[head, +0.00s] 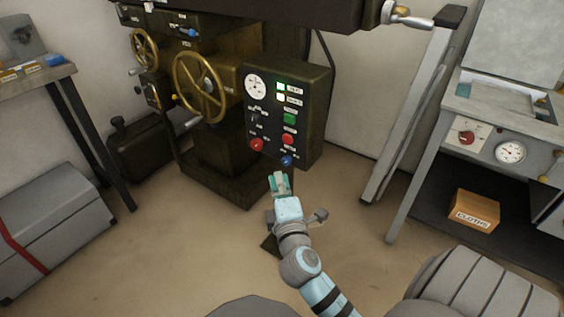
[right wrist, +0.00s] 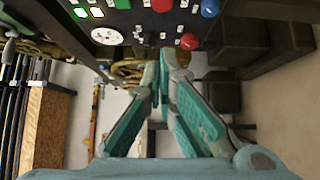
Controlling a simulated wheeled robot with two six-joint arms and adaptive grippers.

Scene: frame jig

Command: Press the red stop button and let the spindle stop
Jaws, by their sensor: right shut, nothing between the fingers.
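A dark control panel (head: 310,130) on the machine carries two red buttons. One red button (head: 288,139) sits below a green button (head: 289,118); a larger red knob (head: 257,144) sits lower left. Their labels are too small to read. My right gripper (head: 277,176) is shut and empty, below and apart from the panel. The spindle cannot be made out. My left gripper is not in view.
The panel also has a blue button (head: 287,160), a dial (head: 256,86) and a lit green lamp (head: 281,87). A brass handwheel (head: 200,86) stands left of it.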

